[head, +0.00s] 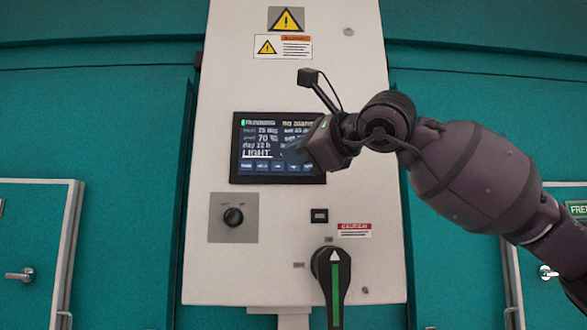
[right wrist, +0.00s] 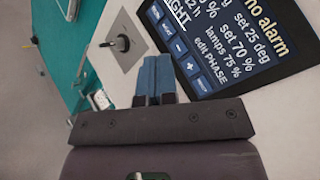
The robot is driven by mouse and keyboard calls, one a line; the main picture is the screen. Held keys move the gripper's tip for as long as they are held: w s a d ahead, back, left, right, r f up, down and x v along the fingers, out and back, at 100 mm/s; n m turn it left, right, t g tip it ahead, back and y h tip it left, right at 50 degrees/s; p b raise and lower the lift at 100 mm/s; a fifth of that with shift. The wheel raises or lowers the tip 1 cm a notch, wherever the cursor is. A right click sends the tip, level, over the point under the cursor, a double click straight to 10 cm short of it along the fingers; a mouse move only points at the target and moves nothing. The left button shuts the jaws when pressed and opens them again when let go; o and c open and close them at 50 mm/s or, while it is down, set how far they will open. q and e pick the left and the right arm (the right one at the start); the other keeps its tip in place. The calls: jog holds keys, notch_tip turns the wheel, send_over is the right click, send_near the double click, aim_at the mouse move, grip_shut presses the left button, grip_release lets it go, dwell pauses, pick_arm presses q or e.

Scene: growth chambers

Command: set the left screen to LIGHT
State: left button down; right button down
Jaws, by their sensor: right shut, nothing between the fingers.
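One screen (head: 250,133) is in view, dark and lit, set in the pale control panel. Its large lower-left word reads LIGHT in the head view. In the right wrist view the screen (right wrist: 240,75) is tilted and partly cut off, with "no alarm", "edit PHASE" and a row of blue buttons (right wrist: 182,47) legible. My right gripper (head: 292,150) is in front of the screen's right part and covers some of its text. Its blue fingers (right wrist: 157,62) are shut together and empty, beside the button row in the wrist view. Contact with the screen cannot be told. My left gripper is out of view.
Below the screen are a black rotary knob (head: 233,216) on a grey plate, a small black switch (head: 319,215) and a large handle with a green stripe (head: 334,275). Teal walls flank the panel, with white-framed doors (head: 40,245) at the sides.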

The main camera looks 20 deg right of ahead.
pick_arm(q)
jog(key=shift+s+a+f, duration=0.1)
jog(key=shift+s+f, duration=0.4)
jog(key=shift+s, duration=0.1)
pick_arm(e)
jog(key=shift+s+a, duration=0.2)
jog(key=shift+s, duration=0.55)
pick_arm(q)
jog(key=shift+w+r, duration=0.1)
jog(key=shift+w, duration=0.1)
